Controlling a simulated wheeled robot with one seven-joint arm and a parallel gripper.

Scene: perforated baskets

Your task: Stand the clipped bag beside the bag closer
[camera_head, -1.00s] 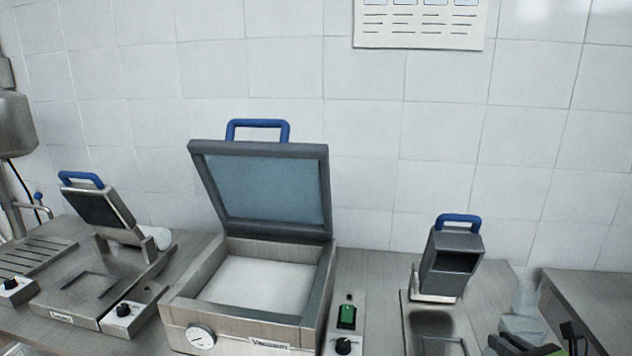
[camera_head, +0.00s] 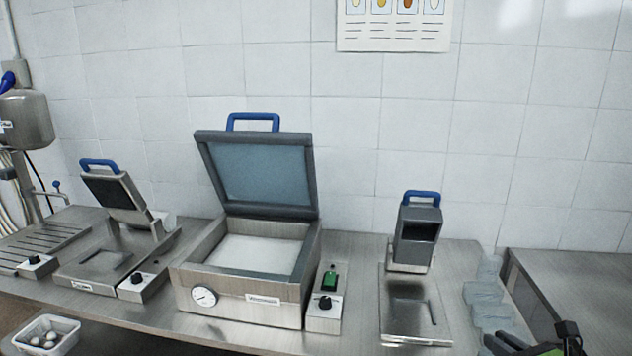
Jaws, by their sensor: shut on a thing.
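My gripper (camera_head: 522,345), black with green parts, shows only in part at the bottom right edge. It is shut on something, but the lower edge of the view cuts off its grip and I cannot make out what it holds. I cannot clearly identify the clipped bag. Two upright bench devices have blue handles: a grey one (camera_head: 418,238) right of centre and a tilted one (camera_head: 118,192) at the left. I cannot tell which of them is the bag closer. My gripper is in front and to the right of the grey one.
An open vacuum machine (camera_head: 245,297) fills the middle of the steel bench. A control box (camera_head: 323,315) stands beside it. Pale translucent pieces (camera_head: 487,305) sit at the bench's right end. Another steel surface (camera_head: 575,280) is further right. A white basket (camera_head: 45,340) is at lower left.

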